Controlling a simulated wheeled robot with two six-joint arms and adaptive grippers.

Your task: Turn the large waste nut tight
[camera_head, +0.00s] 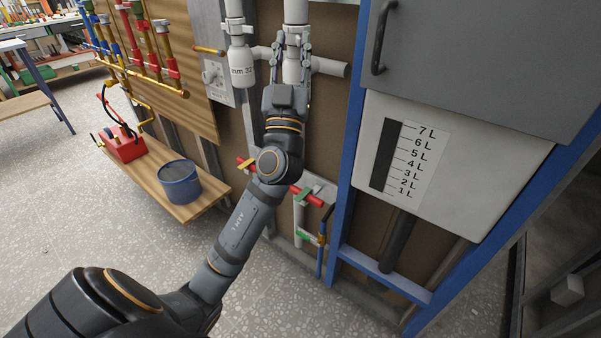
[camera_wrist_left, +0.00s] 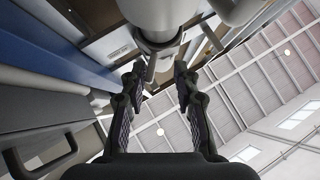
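My left gripper (camera_head: 292,52) reaches up to a white vertical waste pipe (camera_head: 295,11) on the wall. Its two fingers stand apart, one on each side of the pipe. A white collar (camera_head: 297,29), which looks like the large waste nut, sits on this pipe at the fingertips, partly hidden by them. In the left wrist view the gripper (camera_wrist_left: 158,82) is open, and the collar with the pipe (camera_wrist_left: 160,22) is above and beyond the fingertips. I cannot tell whether the fingers touch it. My right gripper is not in view.
A second white pipe (camera_head: 240,72) marked "32 mm" stands close on the left. A side pipe (camera_head: 331,67) juts right. A blue frame post (camera_head: 351,150) and a white tank with a litre scale (camera_head: 455,160) are to the right. A blue bucket (camera_head: 179,184) stands on a low wooden bench.

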